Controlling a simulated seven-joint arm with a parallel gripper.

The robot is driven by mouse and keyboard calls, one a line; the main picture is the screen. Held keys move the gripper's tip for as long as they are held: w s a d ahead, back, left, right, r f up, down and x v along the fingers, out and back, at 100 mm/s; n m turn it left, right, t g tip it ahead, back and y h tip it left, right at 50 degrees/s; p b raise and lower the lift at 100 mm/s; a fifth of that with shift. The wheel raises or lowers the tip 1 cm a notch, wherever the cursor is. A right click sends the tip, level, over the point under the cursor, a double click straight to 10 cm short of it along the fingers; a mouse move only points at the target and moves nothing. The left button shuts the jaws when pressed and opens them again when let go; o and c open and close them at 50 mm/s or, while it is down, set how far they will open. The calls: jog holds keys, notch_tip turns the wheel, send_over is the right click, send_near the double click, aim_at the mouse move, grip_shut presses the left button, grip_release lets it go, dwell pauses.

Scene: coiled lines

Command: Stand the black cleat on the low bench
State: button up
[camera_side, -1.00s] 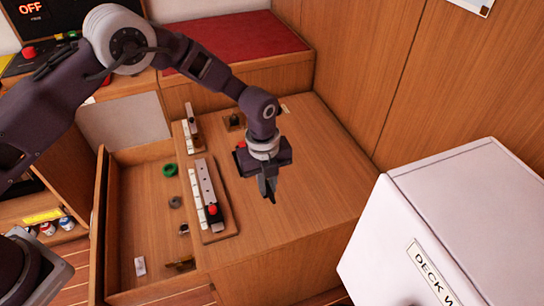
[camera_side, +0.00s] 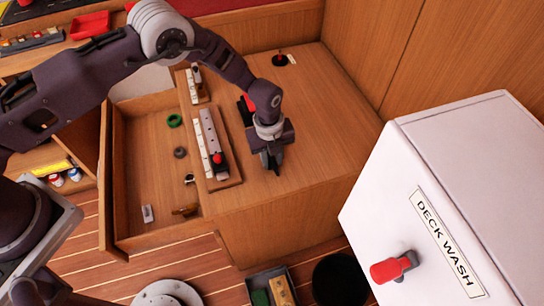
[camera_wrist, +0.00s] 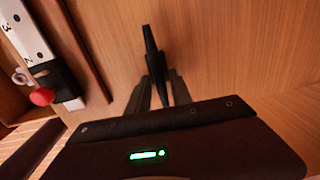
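A long, thin black piece (camera_wrist: 151,55), which looks like the black cleat, shows between the fingers of my gripper (camera_wrist: 160,90) in the wrist view. My gripper is shut on it. In the side view my gripper (camera_side: 271,160) points down over the front part of the wooden bench top (camera_side: 325,125), right of the grey-and-white rail. The dark held piece is hard to separate from the fingers there. I cannot tell whether it touches the wood. Its upper part is hidden by the fingers and palm.
The rail (camera_side: 212,140) with a red knob stands close on the left. A black round fitting (camera_side: 280,60) sits at the back. An open drawer (camera_side: 150,180) lies left, a white deck-wash box (camera_side: 450,180) right. Bench top right of my gripper is clear.

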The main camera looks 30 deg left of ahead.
jog(key=shift+o, duration=0.3)
jog(key=shift+r, duration=0.1)
notch_tip(320, 180, up, 12)
jog(key=shift+s+a, duration=0.15)
jog(key=shift+a, duration=0.05)
notch_tip(320, 180, up, 13)
jog(key=n+t, duration=0.1)
jog(key=n, duration=0.4)
send_over(270, 161)
jog(key=a, duration=0.5)
jog(key=s+a+r+n+t, duration=0.1)
jog(key=s+a+r+n, duration=0.25)
jog(key=r, duration=0.25)
jog(key=s+a+r+n+t, duration=0.1)
jog(key=s+a+r+n, duration=0.1)
jog(key=s+r+n, duration=0.3)
jog(key=s+a+r+n, duration=0.2)
jog(key=s+a+n, duration=0.1)
jog(key=s, duration=0.3)
jog(key=s+a+r+n+t, duration=0.1)
jog(key=s+a+n, duration=0.2)
jog(key=s+n, duration=0.3)
jog(key=s+a+r+n+t, duration=0.1)
jog(key=s+n, duration=0.3)
jog(key=s, duration=0.4)
jog(key=shift+s+a+r, duration=0.2)
jog(key=shift+a+r, duration=0.6)
jog(key=shift+a, duration=0.1)
jog(key=shift+n, duration=0.25)
jog(key=shift+c, duration=0.2)
